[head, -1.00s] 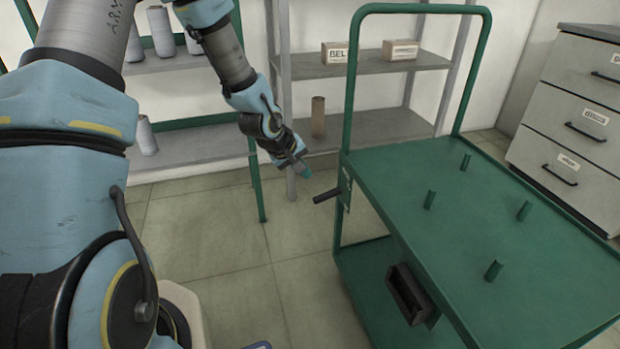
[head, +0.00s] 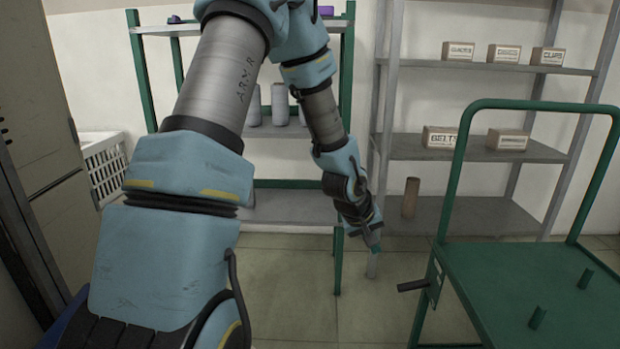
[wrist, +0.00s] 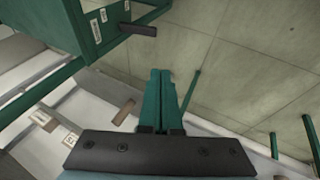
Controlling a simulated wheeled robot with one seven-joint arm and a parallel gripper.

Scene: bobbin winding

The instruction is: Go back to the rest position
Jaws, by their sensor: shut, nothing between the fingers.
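My gripper (head: 375,246) hangs at the end of my bent arm, in front of the shelves and left of the green cart. It points downward and is small in the head view. In the wrist view its two green fingers (wrist: 160,100) lie side by side, closed, with nothing held between them. Tiled floor shows beyond the fingertips.
A green cart (head: 540,285) with upright pegs and a dark side handle (head: 412,286) stands at right. A grey shelf (head: 460,210) holds boxes and a brown tube (head: 410,197). A green-framed rack (head: 345,100) holds grey cones. A white basket (head: 103,165) stands at left.

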